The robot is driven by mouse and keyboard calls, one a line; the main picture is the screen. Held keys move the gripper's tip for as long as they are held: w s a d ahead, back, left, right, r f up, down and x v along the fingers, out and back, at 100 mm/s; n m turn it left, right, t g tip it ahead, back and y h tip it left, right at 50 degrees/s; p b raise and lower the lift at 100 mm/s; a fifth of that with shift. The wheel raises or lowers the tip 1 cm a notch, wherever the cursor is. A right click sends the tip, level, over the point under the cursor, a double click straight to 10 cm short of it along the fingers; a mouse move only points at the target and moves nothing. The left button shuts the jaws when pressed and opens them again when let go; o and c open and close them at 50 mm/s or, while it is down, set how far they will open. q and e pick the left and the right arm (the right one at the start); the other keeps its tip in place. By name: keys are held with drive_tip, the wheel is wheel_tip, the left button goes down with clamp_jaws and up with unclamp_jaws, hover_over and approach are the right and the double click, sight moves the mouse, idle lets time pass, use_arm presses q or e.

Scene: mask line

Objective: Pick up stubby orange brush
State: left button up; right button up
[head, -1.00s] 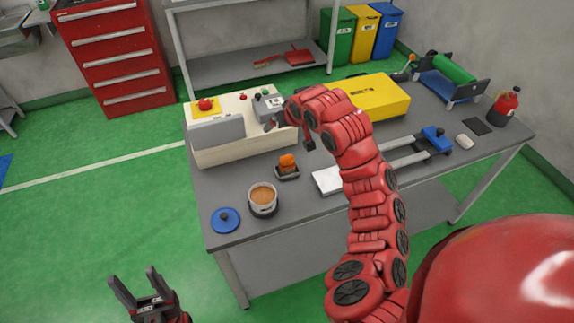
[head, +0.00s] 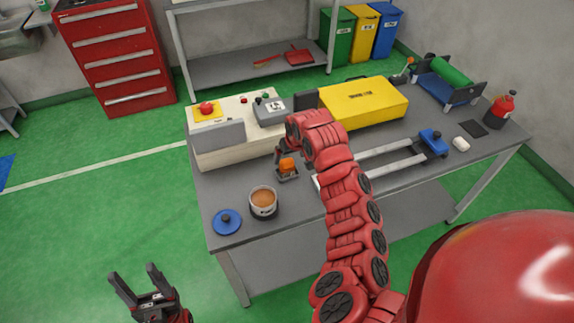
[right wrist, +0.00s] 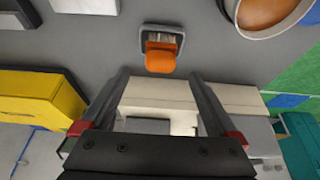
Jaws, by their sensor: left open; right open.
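The stubby orange brush (head: 287,165) stands orange end up in a small dark tray (head: 287,177) on the grey table. In the right wrist view the orange brush (right wrist: 161,58) is at the top middle, its pale bristles in the grey tray (right wrist: 146,39). My right gripper (head: 282,155) is at the brush in the head view, mostly hidden by its own arm. In the right wrist view my right gripper (right wrist: 161,78) is open, its two fingers on either side below the brush, with nothing held. My left gripper (head: 139,279) is open and empty, off the table at the lower left.
A pot of brown contents (head: 263,203) and a blue lid (head: 227,221) stand near the brush. A pale control box (head: 235,155) lies behind it. A yellow case (head: 364,101) and a metal rail frame (head: 385,163) are to the right.

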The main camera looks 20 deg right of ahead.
sight(287, 160)
drive_tip(key=shift+w+f, duration=0.15)
drive_tip(key=shift+f, duration=0.1)
drive_tip(key=shift+w+f+p, duration=0.25)
drive_tip(key=shift+f+p, duration=0.2)
drive_tip(key=shift+p, duration=0.05)
drive_tip(key=shift+p+x, duration=0.55)
drive_tip(key=shift+x, duration=1.5)
drive_tip(key=shift+w, duration=0.15)
drive_tip(key=c, duration=1.4)
drive_tip(key=shift+c, duration=0.2)
drive_tip(key=shift+r, duration=0.1)
wheel_tip(287, 160, up, 9)
drive_tip(key=b, duration=0.3)
drive_tip(key=shift+r+b, duration=0.1)
drive_tip(key=shift+b, duration=0.2)
drive_tip(key=shift+r, duration=0.35)
